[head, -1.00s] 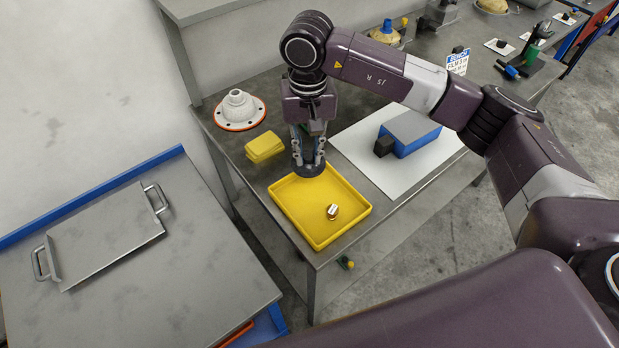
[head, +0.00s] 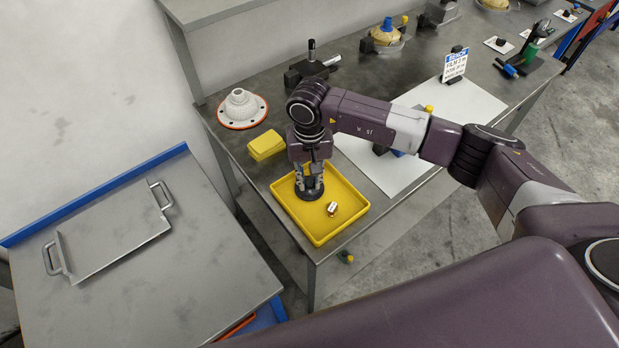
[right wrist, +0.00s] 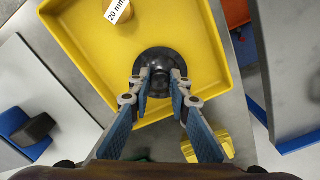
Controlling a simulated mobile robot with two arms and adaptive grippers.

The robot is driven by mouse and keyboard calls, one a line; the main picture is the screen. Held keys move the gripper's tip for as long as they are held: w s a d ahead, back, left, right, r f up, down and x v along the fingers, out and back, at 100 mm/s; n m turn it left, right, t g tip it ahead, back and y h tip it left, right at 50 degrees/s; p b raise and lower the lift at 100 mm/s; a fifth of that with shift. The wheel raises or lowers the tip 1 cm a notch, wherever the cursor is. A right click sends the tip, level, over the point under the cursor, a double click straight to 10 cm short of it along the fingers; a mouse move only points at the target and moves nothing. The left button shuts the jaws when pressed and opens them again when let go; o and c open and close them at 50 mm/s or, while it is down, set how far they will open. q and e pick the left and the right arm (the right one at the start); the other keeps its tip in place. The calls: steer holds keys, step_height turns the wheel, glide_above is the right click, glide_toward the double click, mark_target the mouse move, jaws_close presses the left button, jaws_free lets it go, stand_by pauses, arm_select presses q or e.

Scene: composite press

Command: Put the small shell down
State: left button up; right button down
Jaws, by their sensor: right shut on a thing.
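The small shell is a dark, round, flanged piece (head: 312,194). My right gripper (head: 309,184) is shut on it, pointing down inside the left back part of the yellow tray (head: 347,231). In the right wrist view the shell (right wrist: 154,57) is a black dome with a wide rim, over the tray floor. The fingers (right wrist: 158,85) close on its raised middle. I cannot tell whether its rim touches the tray floor. My left gripper is not in view.
A small brass piece (head: 332,209) with a white label lies in the tray, right of the shell. A yellow block (head: 266,145) and a white flanged dome (head: 240,106) stand behind left. A white sheet (head: 471,103) lies right. A metal tray (head: 115,235) is on the left table.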

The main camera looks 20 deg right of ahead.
mark_target(309, 182)
steer(key=shift+f, duration=0.15)
steer(key=c, duration=1.8)
jaws_free()
steer(key=shift+r, duration=0.2)
steer(key=shift+w+r, duration=0.1)
steer(key=shift+r, duration=0.2)
step_height(309, 182, up, 11)
steer(key=b, duration=0.4)
steer(key=shift+r, duration=0.2)
